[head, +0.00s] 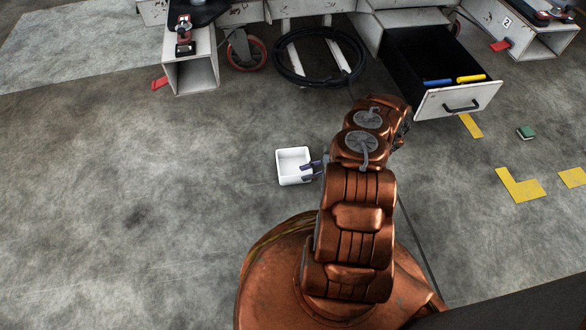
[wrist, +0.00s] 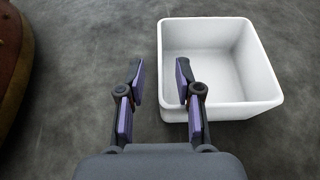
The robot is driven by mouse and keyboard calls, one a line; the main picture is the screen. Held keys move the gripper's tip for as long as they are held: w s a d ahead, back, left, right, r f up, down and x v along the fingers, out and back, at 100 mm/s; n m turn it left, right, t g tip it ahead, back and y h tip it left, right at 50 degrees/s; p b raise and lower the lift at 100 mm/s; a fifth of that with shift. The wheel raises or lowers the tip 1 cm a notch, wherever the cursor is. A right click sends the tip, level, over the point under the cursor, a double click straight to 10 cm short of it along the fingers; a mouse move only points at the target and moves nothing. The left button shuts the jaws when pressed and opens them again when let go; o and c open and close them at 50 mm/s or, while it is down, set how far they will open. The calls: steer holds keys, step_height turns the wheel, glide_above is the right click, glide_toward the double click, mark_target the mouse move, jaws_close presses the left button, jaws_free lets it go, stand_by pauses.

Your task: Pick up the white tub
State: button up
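The white tub (head: 293,165) is a small, open, square box standing upright on the grey floor, left of my arm in the head view. It looks empty inside. In the wrist view the white tub (wrist: 222,68) fills the upper right. In the head view my gripper (head: 312,171) is at the tub's right side. I cannot tell whether it touches the tub.
A trolley stands at the back with an open drawer (head: 459,99) holding a blue and a yellow item. A coiled black hose (head: 320,57) lies beneath it. A green block (head: 525,133) lies at the right. The floor left of the tub is clear.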

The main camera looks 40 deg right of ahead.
steer(key=shift+r+b+x, duration=0.1)
steer(key=shift+b+x, duration=0.5)
steer(key=shift+x, duration=0.55)
steer(key=shift+r+b+x, duration=0.15)
steer(key=shift+b+x, duration=0.4)
steer(key=shift+x, duration=0.55)
steer(key=shift+w, duration=0.1)
steer(key=shift+c, duration=0.2)
jaws_close()
